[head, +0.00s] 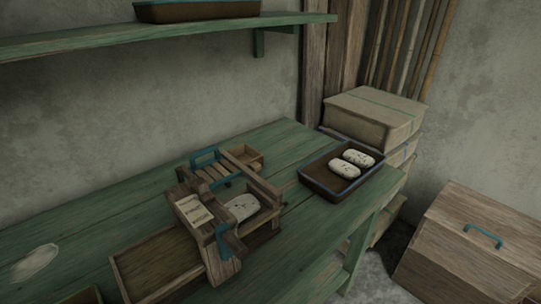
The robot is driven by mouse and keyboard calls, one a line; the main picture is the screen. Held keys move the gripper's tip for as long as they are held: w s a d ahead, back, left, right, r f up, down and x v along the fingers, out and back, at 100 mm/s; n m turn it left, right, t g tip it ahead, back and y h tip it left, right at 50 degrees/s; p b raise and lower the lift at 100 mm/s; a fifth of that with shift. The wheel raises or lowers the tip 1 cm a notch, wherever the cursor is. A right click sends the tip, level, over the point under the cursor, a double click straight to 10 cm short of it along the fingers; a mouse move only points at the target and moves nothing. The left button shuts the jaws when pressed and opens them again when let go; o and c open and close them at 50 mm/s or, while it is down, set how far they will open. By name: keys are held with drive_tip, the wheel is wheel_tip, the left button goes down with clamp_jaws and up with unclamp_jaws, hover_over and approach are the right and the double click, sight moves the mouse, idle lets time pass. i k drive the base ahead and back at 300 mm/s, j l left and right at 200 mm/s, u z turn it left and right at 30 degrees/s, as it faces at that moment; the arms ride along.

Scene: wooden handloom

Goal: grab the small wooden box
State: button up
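A small open wooden box (250,163) sits on the green table, just behind the wooden handloom (262,188), which partly hides it. A wider, open, shallow wooden box (125,277) lies at the loom's front left, partly behind the loom. A larger closed wooden box (460,245) with a teal handle stands at the right, below table height. I cannot tell for certain which one the task names. The loom has teal handles and holds a white speckled oval piece (242,206). My gripper is not in view.
A dark tray (312,184) with two white speckled ovals sits at the table's right end. Stacked boxes (372,117) stand beyond it, near upright poles. A green shelf (100,42) overhangs the back left. The green table's (110,232) left part is mostly clear, with a pale flat patch.

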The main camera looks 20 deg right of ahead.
sight(251, 158)
drive_tip(key=i+j+u, duration=0.4)
drive_tip(key=i, duration=0.2)
drive_tip(key=i+u, duration=0.4)
drive_tip(key=i, duration=0.25)
